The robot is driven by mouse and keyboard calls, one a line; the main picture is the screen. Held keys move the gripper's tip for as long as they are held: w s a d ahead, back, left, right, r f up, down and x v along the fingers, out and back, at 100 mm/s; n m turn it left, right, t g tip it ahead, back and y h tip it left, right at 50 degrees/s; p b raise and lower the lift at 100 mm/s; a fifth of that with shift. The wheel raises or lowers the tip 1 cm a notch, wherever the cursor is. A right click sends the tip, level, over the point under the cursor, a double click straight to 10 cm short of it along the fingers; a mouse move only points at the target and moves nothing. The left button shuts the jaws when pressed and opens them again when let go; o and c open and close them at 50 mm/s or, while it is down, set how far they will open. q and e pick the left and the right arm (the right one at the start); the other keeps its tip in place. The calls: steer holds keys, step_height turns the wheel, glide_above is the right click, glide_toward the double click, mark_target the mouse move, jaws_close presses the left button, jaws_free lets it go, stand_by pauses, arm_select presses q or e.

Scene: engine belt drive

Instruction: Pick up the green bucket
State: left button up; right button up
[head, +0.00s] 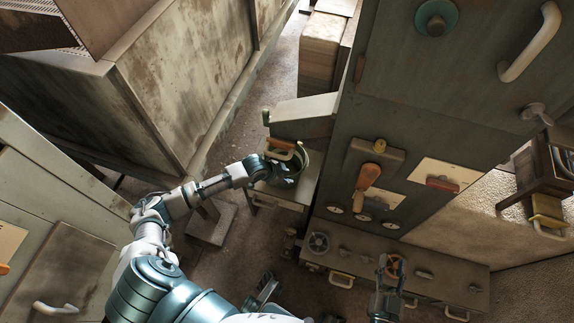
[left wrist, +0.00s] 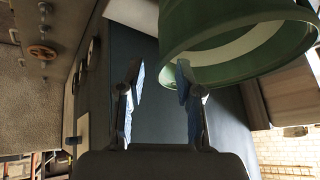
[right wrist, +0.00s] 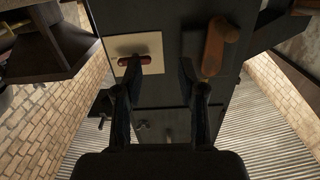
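The green bucket (head: 304,160) stands on a small light table at the centre of the head view, partly hidden by my left gripper (head: 282,165). In the left wrist view the bucket (left wrist: 235,38) fills the top right, with its pale inner rim showing. My left gripper (left wrist: 162,85) is open with nothing between its fingers. Its right fingertip overlaps the bucket's lower edge in that view; I cannot tell whether they touch. My right gripper (head: 388,275) is well away, low in the head view. In the right wrist view it (right wrist: 158,75) is open and empty.
The small table (head: 293,190) stands beside a tall dark cabinet (head: 345,150) with levers and handles. A grey sloped part (head: 303,110) juts out just behind the bucket. A low bench with knobs (head: 390,262) lies near my right gripper. A large worn box (head: 185,75) stands at left.

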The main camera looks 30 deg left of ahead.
mark_target(292, 177)
arm_select(q)
steer(key=shift+w+f, duration=0.25)
steer(key=shift+f, duration=0.3)
steer(key=b+x, duration=0.2)
steer(key=x, duration=0.2)
steer(key=shift+w, duration=0.1)
steer(key=shift+w+d+f+b, duration=0.1)
steer(key=shift+w+b, duration=0.1)
steer(key=shift+b, duration=0.15)
jaws_close()
arm_select(e)
step_height(292, 177, up, 6)
steer(key=s+t+y, duration=0.1)
steer(key=t, duration=0.4)
steer(key=shift+a+r+t, duration=0.2)
steer(key=shift+a+t, duration=0.1)
